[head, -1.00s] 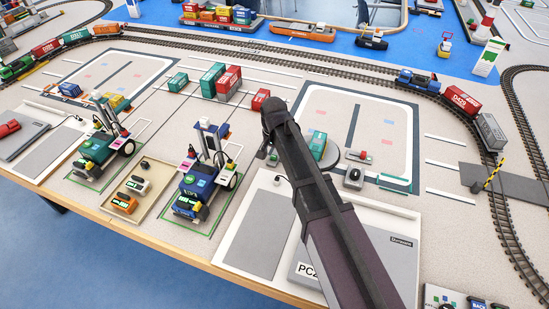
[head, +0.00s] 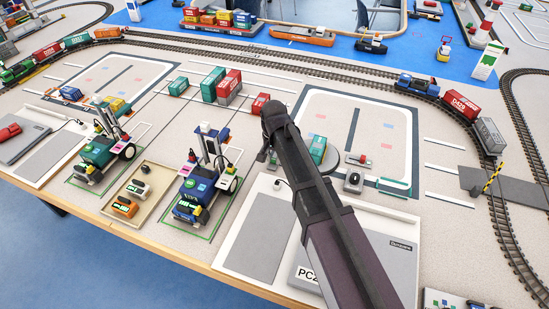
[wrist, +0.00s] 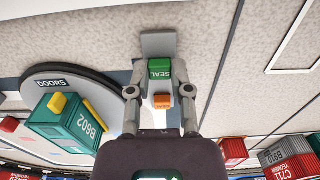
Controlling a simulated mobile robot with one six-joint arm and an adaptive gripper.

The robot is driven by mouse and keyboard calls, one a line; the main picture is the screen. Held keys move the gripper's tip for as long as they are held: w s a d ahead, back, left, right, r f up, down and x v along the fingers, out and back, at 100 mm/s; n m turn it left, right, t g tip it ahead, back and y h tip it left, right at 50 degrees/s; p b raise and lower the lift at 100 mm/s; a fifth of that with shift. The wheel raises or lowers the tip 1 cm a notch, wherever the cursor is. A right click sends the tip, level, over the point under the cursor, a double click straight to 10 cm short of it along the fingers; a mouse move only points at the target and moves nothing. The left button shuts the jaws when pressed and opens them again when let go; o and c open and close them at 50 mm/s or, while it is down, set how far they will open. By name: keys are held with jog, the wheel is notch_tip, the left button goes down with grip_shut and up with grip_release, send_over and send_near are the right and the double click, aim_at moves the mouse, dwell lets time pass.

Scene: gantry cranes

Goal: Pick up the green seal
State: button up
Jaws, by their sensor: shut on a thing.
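The green seal (wrist: 160,68) is a small green block marked SEAL, seen in the wrist view between the two fingers of my gripper (wrist: 160,80). The fingers are shut on it from left and right. A small orange seal (wrist: 162,102) shows just below it, nearer my palm. A grey plate shows behind the green seal; I cannot tell whether the seal touches it.
A teal container marked B602 (wrist: 70,125) stands on a round grey disc marked DOORS (wrist: 55,82), left of my gripper in the wrist view. Red container (head: 261,103) and blue crane vehicle (head: 200,185) stand left of my arm.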

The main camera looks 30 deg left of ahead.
aim_at(274, 160)
jog(key=shift+r+p, duration=1.3)
jog(key=shift+r, duration=0.2)
jog(key=shift+s+r+p, duration=0.1)
jog(key=shift+r+p, duration=0.2)
jog(key=s+d, duration=0.2)
jog(key=s, duration=0.3)
jog(key=s+d, duration=0.2)
jog(key=s, duration=0.2)
jog(key=s+d+r+p, duration=0.1)
jog(key=s+d, duration=0.1)
jog(key=s, duration=0.3)
jog(key=shift+s, duration=0.35)
jog(key=shift+w, duration=0.1)
jog(key=shift+w+r, duration=0.15)
jog(key=shift+w, duration=0.3)
jog(key=w+d+r+p, duration=0.2)
jog(key=w, duration=0.4)
jog(key=w+d+r+p, duration=0.1)
jog(key=w+d+p, duration=0.1)
jog(key=w, duration=0.5)
jog(key=w+d+r+p, duration=0.1)
jog(key=w+r+p, duration=0.1)
jog(key=w, duration=0.5)
jog(key=shift+w+d+r, duration=0.2)
jog(key=shift+d+r, duration=0.15)
jog(key=shift+d, duration=0.05)
jog(key=shift+f, duration=0.15)
